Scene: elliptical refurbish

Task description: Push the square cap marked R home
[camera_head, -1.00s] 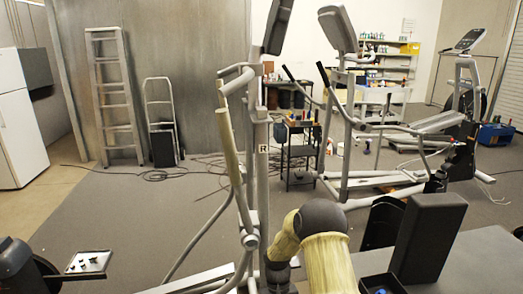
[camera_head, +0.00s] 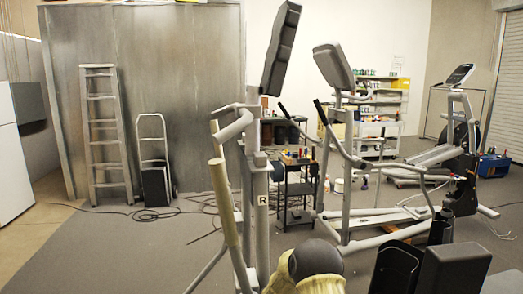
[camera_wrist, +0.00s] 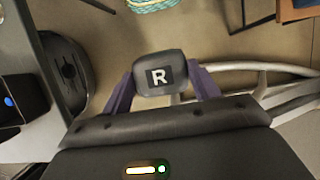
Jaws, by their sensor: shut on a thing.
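The dark, rounded square cap (camera_wrist: 157,75) with a white R on a black patch shows in the wrist view. My gripper (camera_wrist: 160,90) is shut on it, with a purple finger on each side. The nearest elliptical trainer (camera_head: 247,190) stands at the middle of the head view. Its upright bears a small white R label (camera_head: 263,199). The socket for the cap cannot be made out. In the head view my arm shows only at the bottom edge, and my gripper and the cap are out of sight.
A second elliptical (camera_head: 345,150) stands behind to the right, near a small black cart (camera_head: 297,190) with tools. A black padded block (camera_head: 452,268) is at the lower right. A ladder (camera_head: 104,135) leans on the back wall. Open floor lies at the left.

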